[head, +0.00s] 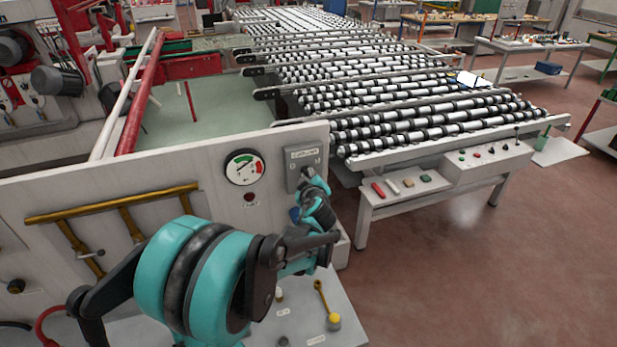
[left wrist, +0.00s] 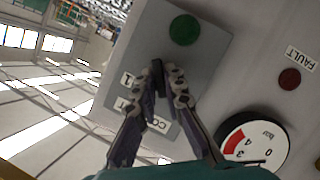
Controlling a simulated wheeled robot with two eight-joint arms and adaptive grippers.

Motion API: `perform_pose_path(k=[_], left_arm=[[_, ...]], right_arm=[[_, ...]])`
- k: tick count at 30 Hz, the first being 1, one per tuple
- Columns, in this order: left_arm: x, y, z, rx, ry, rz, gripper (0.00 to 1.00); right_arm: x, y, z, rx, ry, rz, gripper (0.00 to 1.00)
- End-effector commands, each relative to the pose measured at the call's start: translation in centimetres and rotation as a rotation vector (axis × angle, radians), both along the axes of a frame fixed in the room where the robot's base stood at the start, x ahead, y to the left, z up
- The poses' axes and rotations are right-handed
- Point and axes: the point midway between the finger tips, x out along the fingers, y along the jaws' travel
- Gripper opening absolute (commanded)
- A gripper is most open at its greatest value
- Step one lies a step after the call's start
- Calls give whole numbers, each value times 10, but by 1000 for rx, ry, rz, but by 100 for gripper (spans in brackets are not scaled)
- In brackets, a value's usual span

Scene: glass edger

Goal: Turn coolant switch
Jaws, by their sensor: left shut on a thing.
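The coolant switch box (head: 307,156) is a small grey panel on the machine's front wall, right of the round gauge. In the left wrist view the box (left wrist: 210,58) carries a green button (left wrist: 184,30), a partly covered label and a black switch knob (left wrist: 159,97). My left gripper (head: 311,177) is at the lower part of the box. In the left wrist view its two fingers (left wrist: 166,75) are shut on the dark knob from both sides. The fingers hide much of the knob, so its exact angle is hard to tell. My right gripper is not in view.
A pressure gauge (head: 244,168) and a red fault lamp (head: 249,196) sit left of the box. Brass pipes (head: 120,204) run along the wall further left. A roller conveyor (head: 420,110) stands behind to the right. The floor (head: 470,260) at right is clear.

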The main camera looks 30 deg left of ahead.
Motion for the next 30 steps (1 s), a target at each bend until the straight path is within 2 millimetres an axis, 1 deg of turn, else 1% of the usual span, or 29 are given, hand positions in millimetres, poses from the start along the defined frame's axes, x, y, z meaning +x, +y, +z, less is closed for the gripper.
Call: perform_pose_path(k=[8, 20, 30], left_arm=[[1, -1, 0, 107, 124, -1, 0], [3, -3, 0, 350, 409, -1, 0], [5, -4, 0, 560, 654, -2, 0]], right_arm=[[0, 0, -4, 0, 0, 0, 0], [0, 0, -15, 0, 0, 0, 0], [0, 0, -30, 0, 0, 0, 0]])
